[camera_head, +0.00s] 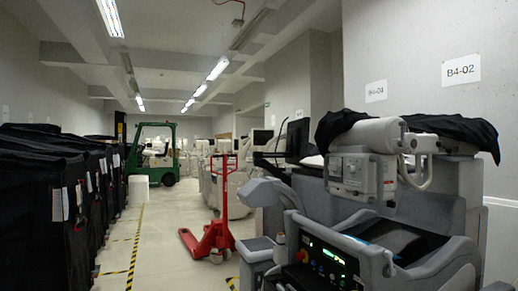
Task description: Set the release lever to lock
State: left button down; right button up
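No release lever can be made out with certainty. The nearest machine is a grey cart (448,195) at the right, with a white unit (355,174) on top and a black cover (460,128) pushed back over it. Its lit control panel (326,258) faces the lower middle and has a red knob (302,256) at its left end. A red pallet jack (213,240) with an upright handle stands on the floor left of the cart. Neither of my grippers is in view, so their relation to these things cannot be told.
Black-covered carts (40,215) line the left side. A green forklift (154,150) and a white box (138,188) stand further back. Yellow-black floor tape (133,262) edges the aisle. The floor between the left row and the pallet jack is clear. A wall closes the right side.

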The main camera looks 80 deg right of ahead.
aim_at(439, 144)
jog(key=z, duration=4.05)
